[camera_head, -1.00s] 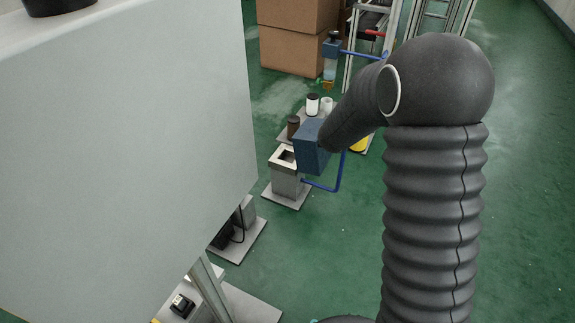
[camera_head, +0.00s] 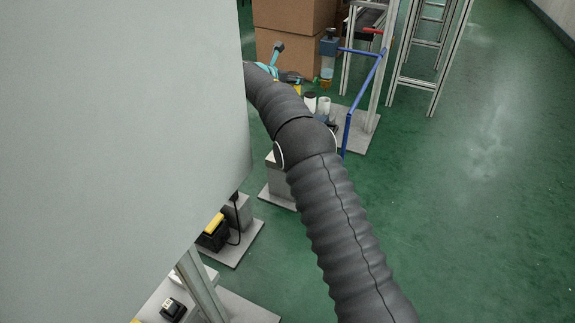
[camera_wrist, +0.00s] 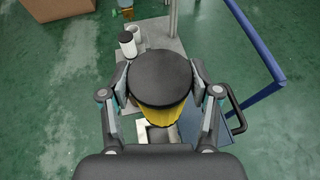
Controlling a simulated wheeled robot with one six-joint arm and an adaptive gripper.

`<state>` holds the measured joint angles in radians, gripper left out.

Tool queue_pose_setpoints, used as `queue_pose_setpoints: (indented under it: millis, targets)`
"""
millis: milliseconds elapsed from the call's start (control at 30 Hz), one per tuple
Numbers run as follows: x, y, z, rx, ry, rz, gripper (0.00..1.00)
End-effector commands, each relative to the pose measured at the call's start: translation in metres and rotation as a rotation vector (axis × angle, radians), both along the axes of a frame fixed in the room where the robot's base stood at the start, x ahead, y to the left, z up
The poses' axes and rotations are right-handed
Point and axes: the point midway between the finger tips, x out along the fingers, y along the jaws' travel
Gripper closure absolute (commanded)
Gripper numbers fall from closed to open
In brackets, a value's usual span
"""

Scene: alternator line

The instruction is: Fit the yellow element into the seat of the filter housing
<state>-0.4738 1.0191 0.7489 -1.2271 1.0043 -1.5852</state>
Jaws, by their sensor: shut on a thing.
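The yellow element (camera_wrist: 160,112) is a round yellow cylinder under a wide black cap, seen from above in the wrist view. My gripper (camera_wrist: 161,88) is shut on it, one finger on each side. Below it is a pale rim with an opening (camera_wrist: 141,133), perhaps the filter housing; the element and gripper hide most of it. I cannot tell whether the element touches it. In the head view my gripper (camera_head: 288,77) shows beyond my dark arm, with a bit of yellow beside it. A grey box (camera_head: 276,180) is partly hidden behind my arm.
A white cylinder with a black top (camera_wrist: 128,43) and a white cup (camera_wrist: 136,32) stand on the base plate. A blue rail (camera_wrist: 255,52) runs along the right. Cardboard boxes (camera_head: 288,42) stand behind. A large pale panel (camera_head: 120,120) blocks the left; green floor is open right.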

Motion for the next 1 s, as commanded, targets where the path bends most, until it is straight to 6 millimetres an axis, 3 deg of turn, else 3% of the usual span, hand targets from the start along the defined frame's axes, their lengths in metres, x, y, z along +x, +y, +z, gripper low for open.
queue_pose_setpoints:
  millis: [100, 233, 333, 1000]
  targets:
    - [0.002, 0.017, -0.003, 0.001, -0.002, 0.01, 0.77]
    - [0.002, 0.024, -0.009, -0.001, -0.001, 0.015, 0.77]
    - [0.002, 0.025, -0.025, -0.002, 0.001, 0.016, 0.77]
    - [0.002, 0.024, -0.178, -0.002, 0.0, 0.016, 0.77]
